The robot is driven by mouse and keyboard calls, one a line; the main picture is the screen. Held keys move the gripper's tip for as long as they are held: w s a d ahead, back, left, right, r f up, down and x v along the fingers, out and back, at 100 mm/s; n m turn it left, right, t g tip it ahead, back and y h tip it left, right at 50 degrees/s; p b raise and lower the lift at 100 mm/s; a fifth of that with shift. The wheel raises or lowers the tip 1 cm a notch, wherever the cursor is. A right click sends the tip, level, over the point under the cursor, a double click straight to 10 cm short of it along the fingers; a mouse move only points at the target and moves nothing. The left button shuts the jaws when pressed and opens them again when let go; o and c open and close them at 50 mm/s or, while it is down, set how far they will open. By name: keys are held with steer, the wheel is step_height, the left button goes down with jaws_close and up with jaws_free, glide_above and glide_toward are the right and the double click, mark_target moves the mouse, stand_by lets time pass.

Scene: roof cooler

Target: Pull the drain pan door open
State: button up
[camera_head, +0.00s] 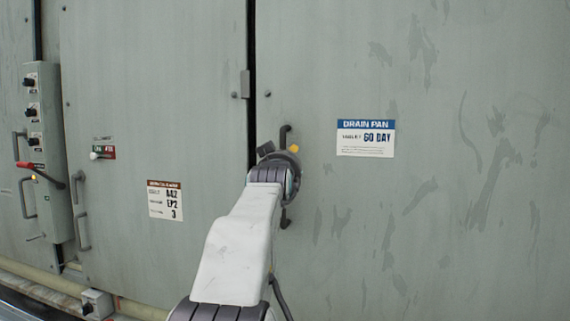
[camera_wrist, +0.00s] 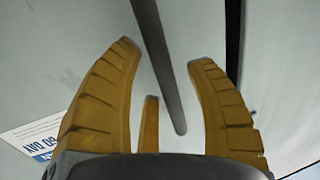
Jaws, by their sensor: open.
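The drain pan door (camera_head: 430,230) is the large grey-green panel at right in the head view, with a blue and white "DRAIN PAN" label (camera_head: 366,138). It looks shut, with a dark seam at its left edge. Its dark vertical handle (camera_head: 285,133) is near that edge, its middle hidden behind my wrist. My gripper (camera_wrist: 165,62) is open in the wrist view. The handle bar (camera_wrist: 158,50) runs between its yellow fingers, with a visible gap to each side, and its end shows near the palm. I cannot tell how deep it sits between the fingers.
The left neighbouring door (camera_head: 160,80) has a sticker (camera_head: 165,200) and handles on its left side. A control box (camera_head: 45,150) with knobs and a red lever stands at far left. A pipe (camera_head: 50,280) runs low at left.

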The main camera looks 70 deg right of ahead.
steer(key=shift+c, duration=0.4)
jaws_close()
